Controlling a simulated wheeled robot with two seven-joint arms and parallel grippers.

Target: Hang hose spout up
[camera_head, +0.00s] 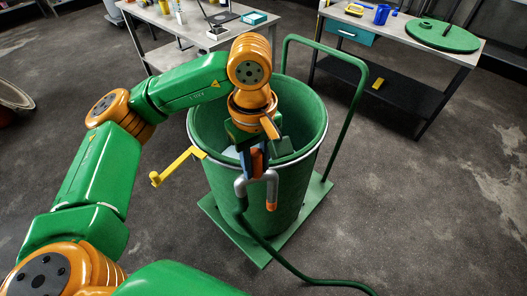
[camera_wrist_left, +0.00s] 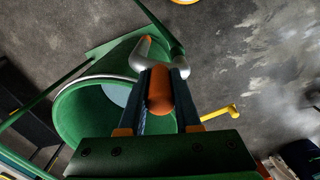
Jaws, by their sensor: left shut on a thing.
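The hose spout (camera_head: 242,187) is a grey bent pipe with orange parts, on the end of a green hose (camera_head: 270,248). My left gripper (camera_head: 256,170) is shut on the spout, just in front of the near rim of a green drum (camera_head: 225,190). An orange end of the spout points down in the head view. In the left wrist view, an orange part of the spout (camera_wrist_left: 160,88) shows between the two fingers. A yellow bracket (camera_head: 176,166) sticks out from the drum's left rim; it also shows in the left wrist view (camera_wrist_left: 222,113). My right gripper is out of view.
The drum stands on a green cart (camera_head: 250,252) with a tall tubular handle (camera_head: 352,112). The hose trails to the floor at right. A workbench (camera_head: 390,35) with a green lid (camera_head: 442,36) stands back right. Another bench (camera_head: 180,28) stands behind. Floor left of the drum is clear.

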